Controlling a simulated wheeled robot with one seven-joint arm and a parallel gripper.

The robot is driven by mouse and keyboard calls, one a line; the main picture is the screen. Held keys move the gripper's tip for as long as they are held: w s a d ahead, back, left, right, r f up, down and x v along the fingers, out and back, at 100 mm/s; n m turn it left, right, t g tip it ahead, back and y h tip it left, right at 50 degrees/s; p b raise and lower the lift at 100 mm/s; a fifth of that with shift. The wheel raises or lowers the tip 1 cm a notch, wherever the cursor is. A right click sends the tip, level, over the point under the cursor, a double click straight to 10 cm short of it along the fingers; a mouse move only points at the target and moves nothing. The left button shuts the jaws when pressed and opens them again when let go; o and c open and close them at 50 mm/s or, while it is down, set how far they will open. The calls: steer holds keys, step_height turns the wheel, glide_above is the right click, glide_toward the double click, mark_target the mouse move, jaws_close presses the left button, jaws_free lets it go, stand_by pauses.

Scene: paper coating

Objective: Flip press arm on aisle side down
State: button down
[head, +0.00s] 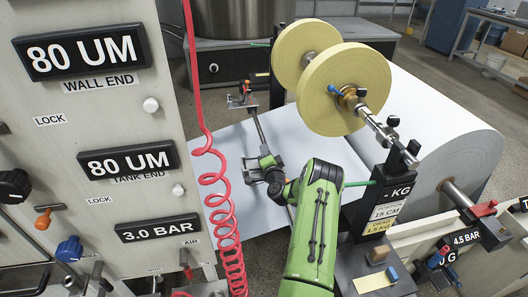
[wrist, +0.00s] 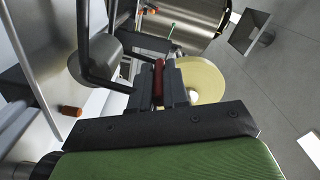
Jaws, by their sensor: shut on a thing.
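My gripper (head: 268,172) is at the end of my green arm, in front of the white web and left of the yellow rolls. In the wrist view, its dark fingers (wrist: 158,88) are closed around a slim red grip (wrist: 158,72), which looks like the handle of a press arm. The head view hides most of this grip behind the gripper. A dark bar (head: 257,125) runs from the gripper up toward a small bracket with red parts (head: 240,96). I cannot tell how the grip joins the bar, or its exact tilt.
Two yellow rolls (head: 345,85) on a shaft stand close right of my gripper. The large white roll (head: 440,130) is behind them. A coiled red air hose (head: 213,195) hangs close left, before the control panel (head: 95,110). Open floor (head: 455,82) lies at the back right.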

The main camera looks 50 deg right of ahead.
steer(key=shift+f, duration=0.1)
steer(key=c, duration=1.1)
jaws_free()
step_height(320, 180, up, 10)
steer(key=p, duration=0.4)
